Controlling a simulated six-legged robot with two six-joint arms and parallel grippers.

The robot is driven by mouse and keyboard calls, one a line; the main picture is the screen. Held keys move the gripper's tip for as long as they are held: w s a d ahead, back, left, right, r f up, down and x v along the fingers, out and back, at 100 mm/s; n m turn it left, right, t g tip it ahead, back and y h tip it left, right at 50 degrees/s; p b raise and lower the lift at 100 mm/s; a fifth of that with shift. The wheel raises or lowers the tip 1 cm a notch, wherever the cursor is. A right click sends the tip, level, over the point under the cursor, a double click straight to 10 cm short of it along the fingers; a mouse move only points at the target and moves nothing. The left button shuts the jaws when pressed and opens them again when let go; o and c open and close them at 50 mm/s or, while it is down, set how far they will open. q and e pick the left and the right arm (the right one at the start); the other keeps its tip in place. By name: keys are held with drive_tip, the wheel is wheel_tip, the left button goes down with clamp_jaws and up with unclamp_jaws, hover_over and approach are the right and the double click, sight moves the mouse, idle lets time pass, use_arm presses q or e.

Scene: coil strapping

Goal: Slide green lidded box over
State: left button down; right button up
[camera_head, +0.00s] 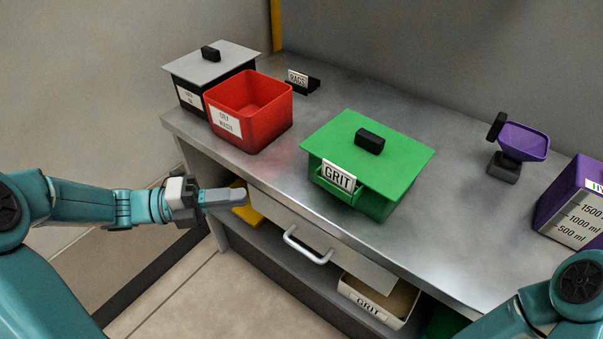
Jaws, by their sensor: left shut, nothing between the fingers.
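The green lidded box (366,158) sits on the steel bench, right of the red bin. Its flat green lid has a black knob, and a white "GRIT" label stands at its front. My left gripper (240,196) is shut and empty. It is in front of the bench's front edge, left of the green box and apart from it. My right arm shows at the lower right, but its gripper is out of the picture.
An open red bin (249,110) and a grey-lidded black box (211,75) stand at left. A "RAGS" sign (299,79) is behind. A purple scoop (519,143) and purple container (577,204) stand at right. A drawer handle (306,246) protrudes below.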

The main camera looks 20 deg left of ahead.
use_arm(q)
drive_tip(key=w+x, duration=0.1)
drive_tip(key=x, duration=0.7)
drive_tip(key=w+a+b+x, duration=0.1)
drive_tip(key=x, duration=0.4)
drive_tip(key=shift+w+f, duration=0.1)
drive_tip(key=shift+w, duration=0.25)
drive_tip(key=shift+s, duration=0.1)
drive_tip(key=shift+a, duration=0.1)
